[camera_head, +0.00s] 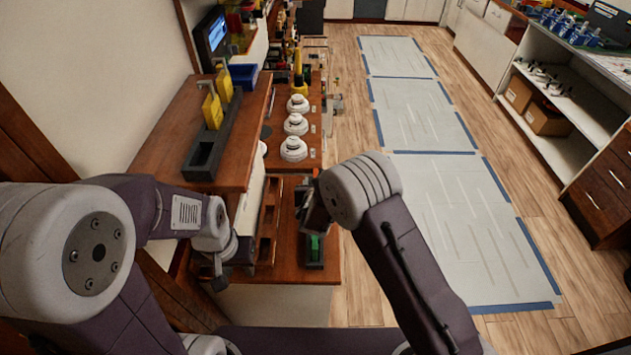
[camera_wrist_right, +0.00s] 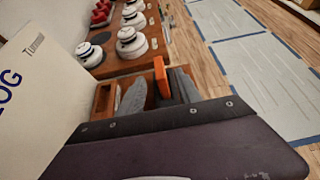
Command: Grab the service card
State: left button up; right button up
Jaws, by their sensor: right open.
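I cannot make out for certain which thing is the service card. In the right wrist view an orange upright piece (camera_wrist_right: 161,76) stands between the two grey fingers of my right gripper (camera_wrist_right: 158,94); the fingers are apart, and I cannot tell whether they touch it. In the head view my right arm largely hides this gripper above the lower wooden counter (camera_head: 328,272). A green piece in a black holder (camera_head: 315,246) shows just below it. My left gripper (camera_head: 226,268) is low beside the counter's left side, its fingers too small and dark to read.
Two yellow pieces (camera_head: 212,108) stand in a black rack (camera_head: 205,155) on the raised wooden shelf. White round knobs (camera_head: 293,148) line the counter behind. A white panel lettered "LOG" (camera_wrist_right: 40,85) stands close at left in the wrist view. The floor (camera_head: 350,290) at right is open.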

aim_at(316, 175)
jog(key=x, duration=0.2)
jog(key=p+x, duration=0.1)
jog(key=shift+w+r, duration=0.1)
jog(key=shift+w, duration=0.4)
jog(key=shift+w+f, duration=0.35)
jog(key=shift+w, duration=0.15)
jog(key=shift+s, duration=0.1)
grip_shut()
jog(key=shift+r, duration=0.15)
jog(key=shift+r, duration=0.35)
jog(key=s+d+r+b, duration=0.1)
jog(key=d+r+b, duration=0.3)
jog(key=d+r, duration=0.6)
jog(key=shift+s+d, duration=0.25)
jog(key=shift+d, duration=0.5)
